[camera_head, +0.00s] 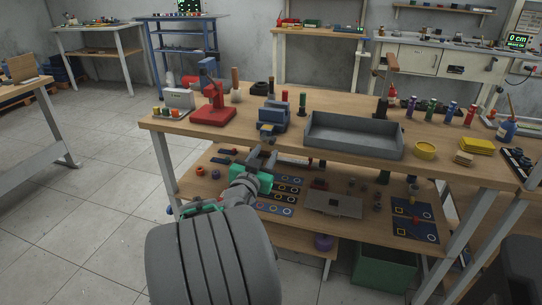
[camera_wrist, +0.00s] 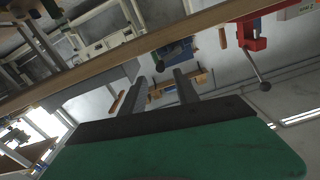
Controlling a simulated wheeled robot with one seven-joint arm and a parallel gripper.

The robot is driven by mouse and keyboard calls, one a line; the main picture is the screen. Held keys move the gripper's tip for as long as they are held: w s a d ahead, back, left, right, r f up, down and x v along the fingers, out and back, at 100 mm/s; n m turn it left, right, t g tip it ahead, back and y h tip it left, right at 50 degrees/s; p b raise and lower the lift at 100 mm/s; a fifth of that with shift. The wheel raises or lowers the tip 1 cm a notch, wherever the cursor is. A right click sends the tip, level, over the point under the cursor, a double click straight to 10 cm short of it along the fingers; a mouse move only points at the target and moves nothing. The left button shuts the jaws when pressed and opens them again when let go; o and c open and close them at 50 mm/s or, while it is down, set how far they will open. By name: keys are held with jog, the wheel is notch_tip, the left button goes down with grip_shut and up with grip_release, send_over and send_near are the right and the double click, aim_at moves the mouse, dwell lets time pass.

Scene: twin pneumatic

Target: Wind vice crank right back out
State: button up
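The blue vice (camera_head: 273,117) stands at the front edge of the wooden workbench, with a yellowish part low on its front (camera_head: 267,128). In the wrist view the vice (camera_wrist: 178,50) shows past the bench edge, with a small dark knob (camera_wrist: 158,66) below it. I cannot clearly make out the crank's handle. My gripper (camera_head: 262,158) is in front of and below the vice, apart from it. Its two fingers are spread with nothing between them; in the wrist view the gripper (camera_wrist: 159,78) points toward the knob with a gap left.
A red press (camera_head: 212,112) stands left of the vice; its lever ball (camera_wrist: 264,86) hangs out in the wrist view. A grey tray (camera_head: 355,148) is to the right. The workbench's front edge (camera_head: 240,143) and the lower shelf (camera_head: 345,215), with several parts, are close to my arm.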

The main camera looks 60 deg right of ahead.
aim_at(271, 143)
jog(key=d, duration=0.4)
jog(key=w+d, duration=0.1)
jog(key=d, duration=0.1)
jog(key=shift+d, duration=0.25)
jog(key=shift+c, duration=0.3)
grip_shut()
